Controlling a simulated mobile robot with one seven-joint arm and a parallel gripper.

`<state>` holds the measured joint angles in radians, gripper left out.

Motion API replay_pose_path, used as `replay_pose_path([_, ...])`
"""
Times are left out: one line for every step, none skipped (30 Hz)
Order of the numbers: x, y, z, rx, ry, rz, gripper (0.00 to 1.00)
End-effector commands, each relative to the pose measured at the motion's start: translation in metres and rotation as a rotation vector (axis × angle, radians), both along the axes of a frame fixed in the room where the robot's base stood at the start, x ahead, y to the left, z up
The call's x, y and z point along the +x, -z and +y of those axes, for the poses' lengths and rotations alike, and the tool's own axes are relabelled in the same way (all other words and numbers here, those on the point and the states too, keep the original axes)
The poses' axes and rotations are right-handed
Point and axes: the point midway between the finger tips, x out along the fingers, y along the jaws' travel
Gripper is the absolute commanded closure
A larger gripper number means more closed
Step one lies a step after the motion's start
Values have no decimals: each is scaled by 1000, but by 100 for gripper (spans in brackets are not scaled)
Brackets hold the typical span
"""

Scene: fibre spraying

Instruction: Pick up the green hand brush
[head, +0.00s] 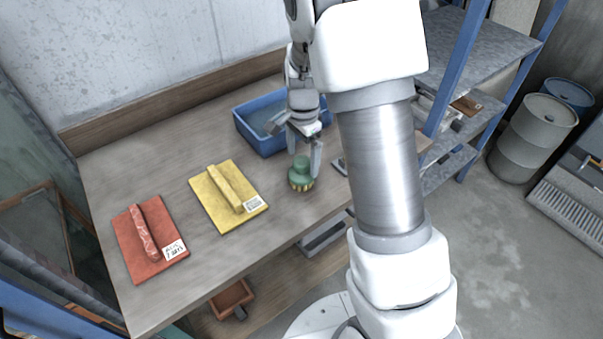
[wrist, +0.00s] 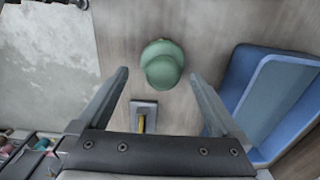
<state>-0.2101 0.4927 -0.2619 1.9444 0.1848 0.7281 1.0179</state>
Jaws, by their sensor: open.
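The green hand brush (head: 301,172) stands on the wooden workbench (head: 170,165), with its round green knob up and yellowish bristles down. In the wrist view the brush (wrist: 162,65) shows from above, centred between and beyond my fingertips. My gripper (head: 304,150) is open and empty, just above the brush in the head view. In the wrist view my gripper's two fingers (wrist: 158,75) are spread to either side of the knob, with gaps on both sides. I cannot tell the exact height of the fingertips over the brush.
A blue tray (head: 256,139) stands behind the brush, close to my gripper; it also shows in the wrist view (wrist: 240,75). A yellow float (head: 212,203) and a red float (head: 129,249) lie to the left. A blue-posted shelf (head: 458,70) stands right of my arm.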

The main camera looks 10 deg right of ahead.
Motion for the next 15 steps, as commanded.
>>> replay_pose_path([0,5,0,0,0,1,0])
replay_pose_path([0,6,0,0,0,0,0])
replay_pose_path([0,8,0,0,0,0,0])
replay_pose_path([0,9,0,0,0,0,0])
replay_pose_path([0,11,0,0,0,0,0])
replay_pose_path([1,14,0,1,0,1,0])
replay_pose_path([1,18,0,1,0,1,0])
replay_pose_path([1,22,0,0,1,2,0])
replay_pose_path([2,28,0,0,1,3,0])
replay_pose_path([3,33,1,0,1,3,0])
replay_pose_path([3,37,1,0,1,3,0])
replay_pose_path([4,43,1,0,0,3,0])
replay_pose_path([4,47,1,0,0,3,0])
replay_pose_path([4,51,1,0,0,2,0])
replay_pose_path([4,55,1,0,-1,2,0])
